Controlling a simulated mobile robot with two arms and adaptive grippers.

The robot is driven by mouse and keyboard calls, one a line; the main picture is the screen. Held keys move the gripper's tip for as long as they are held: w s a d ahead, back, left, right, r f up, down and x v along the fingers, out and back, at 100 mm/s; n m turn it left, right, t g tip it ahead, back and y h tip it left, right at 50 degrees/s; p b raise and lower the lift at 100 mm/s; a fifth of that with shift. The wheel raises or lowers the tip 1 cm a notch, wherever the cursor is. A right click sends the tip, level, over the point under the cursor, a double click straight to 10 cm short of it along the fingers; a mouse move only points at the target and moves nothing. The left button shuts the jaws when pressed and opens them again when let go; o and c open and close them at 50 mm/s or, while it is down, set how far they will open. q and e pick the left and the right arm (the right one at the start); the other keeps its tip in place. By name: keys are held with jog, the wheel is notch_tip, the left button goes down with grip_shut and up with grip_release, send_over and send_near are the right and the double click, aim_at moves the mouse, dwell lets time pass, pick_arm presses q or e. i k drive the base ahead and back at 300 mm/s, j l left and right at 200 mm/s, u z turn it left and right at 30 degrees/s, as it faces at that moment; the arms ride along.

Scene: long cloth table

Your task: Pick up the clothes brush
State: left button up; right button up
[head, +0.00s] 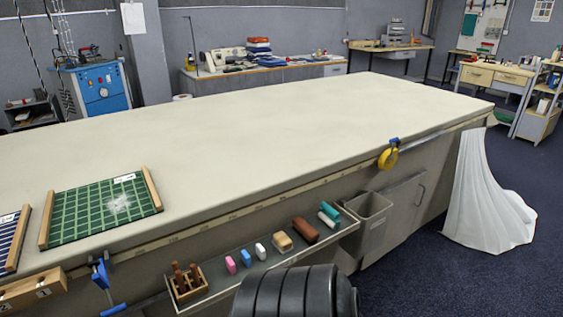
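A narrow grey shelf (232,284) hangs along the near side of the long cloth table (250,140). A brown, elongated block (306,231) lies on it, right of the middle, and looks most like the clothes brush. No bristles can be made out. A shorter tan wooden block (282,242) lies just left of it, so I cannot be fully sure which is the brush. Neither of my grippers is in view. A black ribbed part of my own body covers the bottom middle of the head view, below the shelf.
Left on the shelf are a wooden peg holder (187,284), a pink piece (230,265) and pale pieces (260,251); right are teal rolls (329,214). A grey bin (368,218) and yellow tape (388,158) are further right. A green gridded board (100,210) lies on the table.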

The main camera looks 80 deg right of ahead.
aim_at(307, 231)
jog(key=z, duration=2.8)
jog(key=i+z, duration=0.2)
jog(key=i, duration=0.15)
